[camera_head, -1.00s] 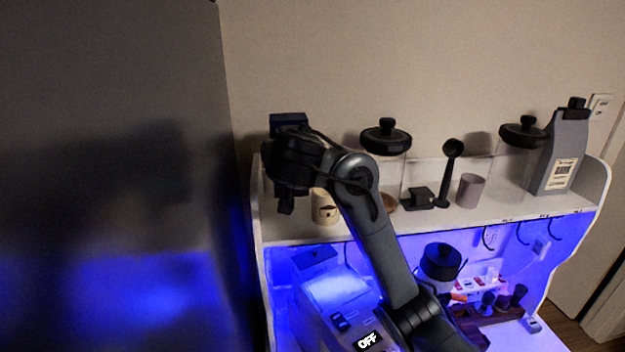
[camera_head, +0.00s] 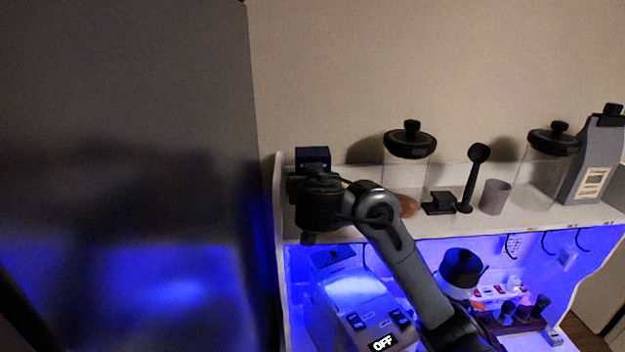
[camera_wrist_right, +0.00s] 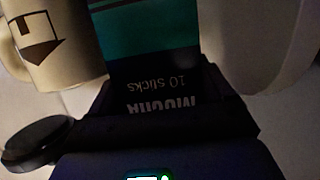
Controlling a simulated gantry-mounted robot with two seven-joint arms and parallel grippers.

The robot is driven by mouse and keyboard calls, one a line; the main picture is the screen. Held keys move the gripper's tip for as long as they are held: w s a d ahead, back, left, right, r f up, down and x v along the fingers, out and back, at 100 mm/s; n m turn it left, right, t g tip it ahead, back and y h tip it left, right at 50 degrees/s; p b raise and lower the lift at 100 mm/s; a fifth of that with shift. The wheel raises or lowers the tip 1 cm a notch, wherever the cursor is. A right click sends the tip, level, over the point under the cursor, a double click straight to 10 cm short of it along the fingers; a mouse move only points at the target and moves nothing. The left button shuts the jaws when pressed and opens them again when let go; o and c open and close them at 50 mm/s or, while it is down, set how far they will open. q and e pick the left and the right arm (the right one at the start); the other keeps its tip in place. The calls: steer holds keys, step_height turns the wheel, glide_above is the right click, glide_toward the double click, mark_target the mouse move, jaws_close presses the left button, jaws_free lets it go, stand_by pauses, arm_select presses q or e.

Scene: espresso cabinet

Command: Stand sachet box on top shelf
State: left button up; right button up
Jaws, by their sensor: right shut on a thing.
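The sachet box (camera_head: 312,157) is dark navy in the head view, just above my right gripper (camera_head: 312,178) at the left end of the top shelf (camera_head: 460,222). In the right wrist view the box (camera_wrist_right: 150,68) shows a teal band and upside-down "10 sticks" lettering. My right gripper (camera_wrist_right: 162,92) is shut on it. The box looks upright and low over the shelf's back left part. My wrist hides its lower part in the head view, so I cannot tell whether it touches the shelf. My left gripper is not in view.
A cream mug (camera_wrist_right: 50,45) stands close beside the box in the wrist view. A pale surface (camera_wrist_right: 265,45) is close on the other side. Along the shelf stand a lidded jar (camera_head: 408,170), black scoop (camera_head: 472,178), grey cup (camera_head: 494,196), second jar (camera_head: 545,170) and grey bag (camera_head: 596,165).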

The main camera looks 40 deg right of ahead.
steer(key=shift+f, duration=0.2)
steer(key=o, duration=1.1)
steer(key=shift+r, duration=0.1)
